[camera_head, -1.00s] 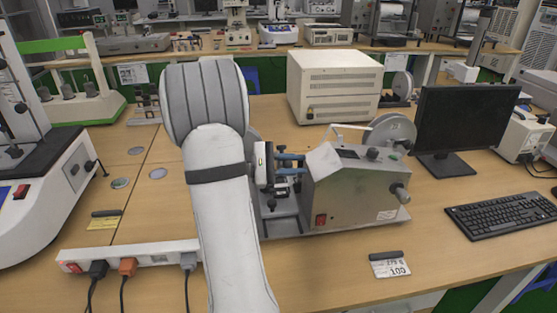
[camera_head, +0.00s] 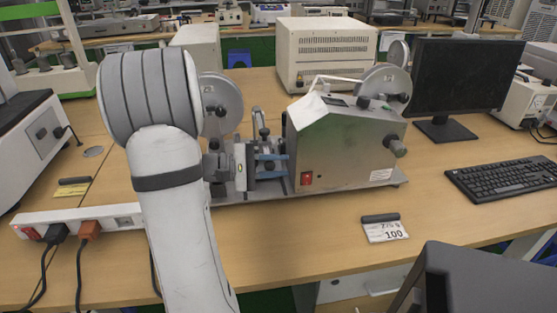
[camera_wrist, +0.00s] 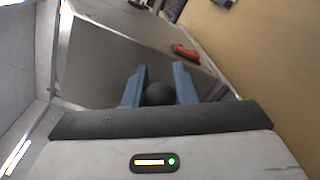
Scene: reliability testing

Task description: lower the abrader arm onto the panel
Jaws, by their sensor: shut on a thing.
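The abrader (camera_head: 345,148) is a grey metal box with a red switch, side knobs and reels, on a flat base plate (camera_head: 345,192) on the bench. My gripper (camera_head: 283,163) is at its left side, with blue fingers. In the wrist view my gripper (camera_wrist: 158,88) is shut on a round black knob (camera_wrist: 158,94), which sits between the two fingertips. An upright metal and black part (camera_head: 260,125) stands just behind the gripper in the head view. I cannot tell whether it belongs to the abrader arm. The panel cannot be made out clearly.
A monitor (camera_head: 465,90) and keyboard (camera_head: 505,182) stand to the right. A beige box instrument (camera_head: 325,55) is behind. A power strip (camera_head: 75,222) with plugged cables lies at the left front. A label card (camera_head: 385,230) lies in front.

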